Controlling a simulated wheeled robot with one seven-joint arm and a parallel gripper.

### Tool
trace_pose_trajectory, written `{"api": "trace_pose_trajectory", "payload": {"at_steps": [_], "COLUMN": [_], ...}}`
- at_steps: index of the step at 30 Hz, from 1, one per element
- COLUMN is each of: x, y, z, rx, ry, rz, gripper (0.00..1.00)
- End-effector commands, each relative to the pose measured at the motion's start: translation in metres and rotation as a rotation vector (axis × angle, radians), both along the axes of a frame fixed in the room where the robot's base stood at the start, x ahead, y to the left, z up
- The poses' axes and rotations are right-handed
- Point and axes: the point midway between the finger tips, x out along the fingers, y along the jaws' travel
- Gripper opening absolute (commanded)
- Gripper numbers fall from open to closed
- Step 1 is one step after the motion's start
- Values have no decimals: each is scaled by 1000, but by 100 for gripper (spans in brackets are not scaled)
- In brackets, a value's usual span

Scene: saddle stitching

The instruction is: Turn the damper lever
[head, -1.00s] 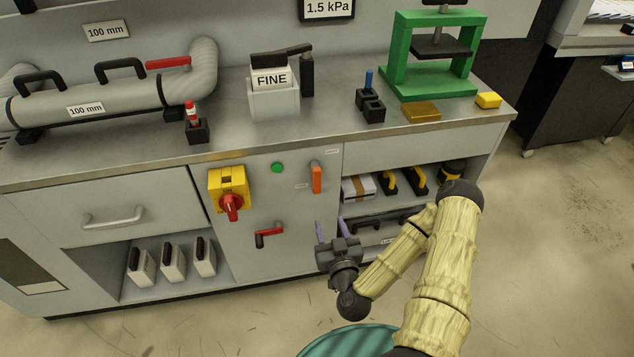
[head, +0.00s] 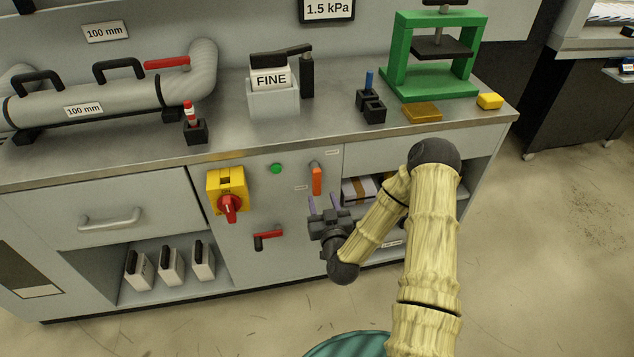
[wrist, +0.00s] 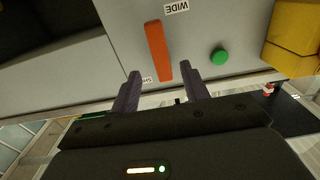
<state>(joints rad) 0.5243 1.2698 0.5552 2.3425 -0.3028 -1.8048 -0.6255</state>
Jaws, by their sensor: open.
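An orange lever (head: 317,180) hangs straight down on the grey cabinet front, with small labels beside it. It also shows in the wrist view (wrist: 158,50), where one label reads WIDE and another, partly hidden, starts with SH. My gripper (head: 323,203) is open and empty just below the lever, its purple-grey fingers pointing at the panel. In the wrist view the lever's free end appears between the two fingertips (wrist: 160,70). I cannot tell whether the fingertips reach it in depth; no contact is visible.
A yellow switch box with a red knob (head: 228,195) and a green button (head: 277,169) sit left of the lever. A red-handled crank (head: 268,237) is below left. The worktop edge (head: 270,140) juts above. An open shelf (head: 352,214) lies to the right, partly behind my arm.

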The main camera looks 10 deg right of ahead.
Motion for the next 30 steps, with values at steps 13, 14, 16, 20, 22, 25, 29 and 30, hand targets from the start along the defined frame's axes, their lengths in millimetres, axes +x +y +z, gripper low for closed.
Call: {"api": "trace_pose_trajectory", "payload": {"at_steps": [13,14,16,20,22,25,29,30], "x": [71,73,77,79,79,79,79,79], "y": [0,0,0,0,0,0,0,0], "z": [0,0,-1,-1,-1,-1,0,0], "rx": [0,0,0,0,0,0,0,0], "ry": [-1,0,1,1,1,1,1,1], "rz": [-1,-1,-1,0,0,0,0,0], "gripper": [45,45,45,45,45,44,18,10]}}
